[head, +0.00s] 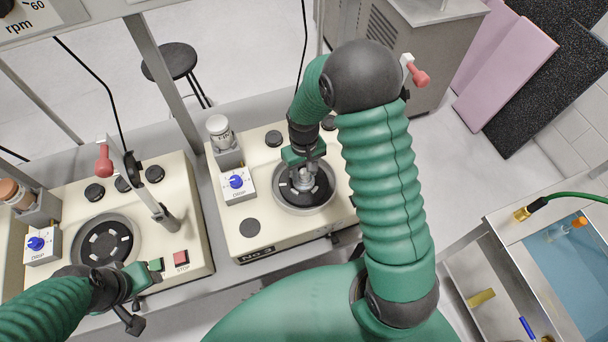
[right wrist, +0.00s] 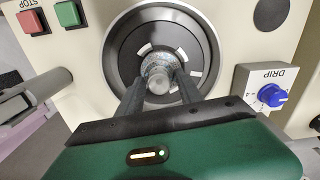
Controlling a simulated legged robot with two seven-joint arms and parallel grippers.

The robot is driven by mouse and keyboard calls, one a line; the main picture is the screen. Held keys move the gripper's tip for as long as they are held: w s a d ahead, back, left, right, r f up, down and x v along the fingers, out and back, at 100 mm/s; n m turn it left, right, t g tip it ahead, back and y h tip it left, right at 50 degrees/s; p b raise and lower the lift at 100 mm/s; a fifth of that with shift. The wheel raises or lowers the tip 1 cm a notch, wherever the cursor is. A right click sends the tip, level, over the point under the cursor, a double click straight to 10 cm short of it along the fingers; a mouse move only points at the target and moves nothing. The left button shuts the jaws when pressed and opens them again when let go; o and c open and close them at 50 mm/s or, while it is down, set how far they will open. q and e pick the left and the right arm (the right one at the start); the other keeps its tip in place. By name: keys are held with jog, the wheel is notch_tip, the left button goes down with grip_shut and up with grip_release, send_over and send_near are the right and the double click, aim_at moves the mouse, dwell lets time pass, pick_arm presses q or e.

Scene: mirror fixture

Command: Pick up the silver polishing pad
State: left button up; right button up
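The silver polishing pad (right wrist: 157,75) shows in the right wrist view as a round metal piece with a knob, over the dark wheel (right wrist: 178,42) of the right-hand polishing machine. In the head view the pad (head: 304,178) is partly covered by my right gripper (head: 305,166). In the right wrist view the two dark fingers of this gripper (right wrist: 160,85) point down on either side of the knob. Whether they press on it cannot be told. My left gripper (head: 138,280) is at the front of the left-hand machine, near its green button; its finger opening is unclear.
The right-hand machine (head: 262,225) carries a drip box with a blue knob (head: 236,182) and a bottle (head: 218,130) left of the wheel. The left-hand machine (head: 60,210) has a stop button (head: 181,258). A sink bench (head: 515,225) stands at right.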

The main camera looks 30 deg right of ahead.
grip_shut()
jog(key=shift+r, duration=0.15)
